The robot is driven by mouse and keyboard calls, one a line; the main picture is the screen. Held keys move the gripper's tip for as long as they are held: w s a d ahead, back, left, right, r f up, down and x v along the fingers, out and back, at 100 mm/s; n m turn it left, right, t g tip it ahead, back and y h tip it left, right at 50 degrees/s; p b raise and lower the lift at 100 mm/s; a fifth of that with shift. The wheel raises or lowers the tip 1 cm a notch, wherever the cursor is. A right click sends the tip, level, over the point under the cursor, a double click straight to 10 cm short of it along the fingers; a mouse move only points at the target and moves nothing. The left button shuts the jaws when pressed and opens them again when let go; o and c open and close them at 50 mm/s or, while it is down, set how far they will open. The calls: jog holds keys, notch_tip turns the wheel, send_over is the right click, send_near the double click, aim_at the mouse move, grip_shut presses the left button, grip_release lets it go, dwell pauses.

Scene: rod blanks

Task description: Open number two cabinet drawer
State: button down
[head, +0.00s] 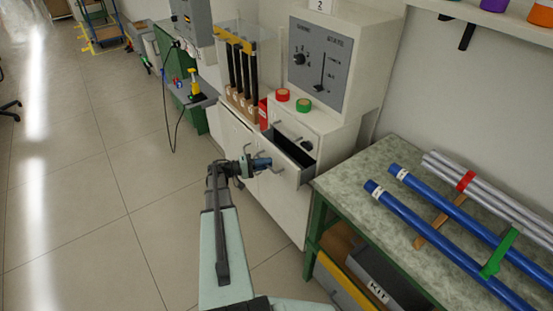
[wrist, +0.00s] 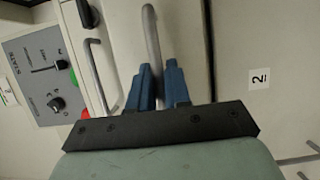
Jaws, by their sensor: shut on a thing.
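The number two cabinet is a pale unit with a grey control panel (head: 319,65) and a "2" label (head: 319,5) on top. One of its drawers (head: 290,171) stands partly pulled out, and its dark inside shows from above. My gripper (head: 266,163) is at the front of this drawer. In the wrist view its blue fingers (wrist: 160,82) are shut on the grey bar handle (wrist: 151,35), one finger on each side. Another "2" label (wrist: 259,78) is on a pale face beside the handle.
Another handle (wrist: 96,75) shows beside the held one. A workbench (head: 345,180) with blue tubes (head: 425,231) and grey rods stands at the right, close to the drawer. Red and green round pieces lie on the cabinet's ledge. The tiled floor (head: 100,200) at left is clear.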

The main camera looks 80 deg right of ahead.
jog(key=w+a, duration=0.3)
jog(key=shift+w+a, duration=0.15)
jog(key=shift+w, duration=0.05)
jog(key=c, duration=1.2)
grip_release()
jog(key=shift+o, duration=0.2)
jog(key=v, duration=1.3)
jog(key=shift+w+a, duration=0.2)
jog(key=shift+w, duration=0.15)
